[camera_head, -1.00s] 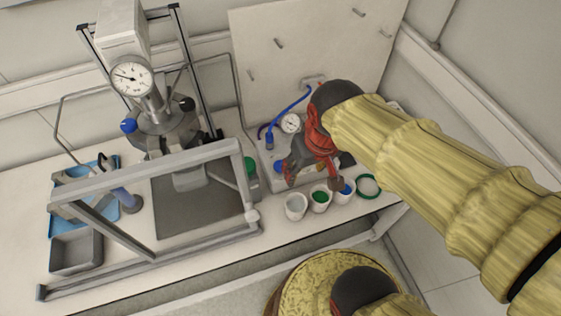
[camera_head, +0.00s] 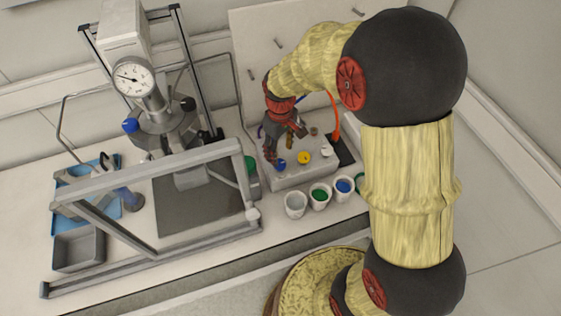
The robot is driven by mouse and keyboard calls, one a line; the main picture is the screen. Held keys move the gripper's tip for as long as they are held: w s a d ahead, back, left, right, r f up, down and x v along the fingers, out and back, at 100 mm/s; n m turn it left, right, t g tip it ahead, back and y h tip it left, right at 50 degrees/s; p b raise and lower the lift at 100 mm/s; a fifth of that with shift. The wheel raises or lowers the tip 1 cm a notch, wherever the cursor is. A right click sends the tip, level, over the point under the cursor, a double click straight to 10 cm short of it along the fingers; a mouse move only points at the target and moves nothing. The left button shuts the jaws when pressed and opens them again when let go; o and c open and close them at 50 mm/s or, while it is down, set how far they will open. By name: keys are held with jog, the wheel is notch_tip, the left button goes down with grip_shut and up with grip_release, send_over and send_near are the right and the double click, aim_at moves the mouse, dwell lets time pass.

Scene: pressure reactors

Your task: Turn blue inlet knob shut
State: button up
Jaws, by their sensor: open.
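A small blue knob (camera_head: 281,164) sits at the left end of the grey control box (camera_head: 300,178). Yellow (camera_head: 304,158) and white (camera_head: 326,151) knobs stand to its right. Another blue knob (camera_head: 129,125) is on the reactor head (camera_head: 165,130) at the left; I cannot tell from the picture alone which one is the inlet. My gripper (camera_head: 285,146) is open and empty over the left part of the box, its fingers pointing down. One finger is close behind and left of the box's blue knob; I cannot tell whether it touches.
Cups with grey (camera_head: 295,206), green (camera_head: 319,196) and blue (camera_head: 343,188) contents stand in front of the box. A metal frame (camera_head: 150,165) stands before the reactor. A blue tray (camera_head: 85,200) and a grey bin (camera_head: 78,250) are at the left. An orange hose (camera_head: 335,118) rises behind the box.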

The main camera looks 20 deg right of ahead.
aim_at(281, 163)
notch_tip(281, 163, down, 7)
jog(key=shift+r+b, duration=0.1)
jog(key=shift+b, duration=0.5)
jog(key=shift+c, duration=0.8)
jog(key=c, duration=1)
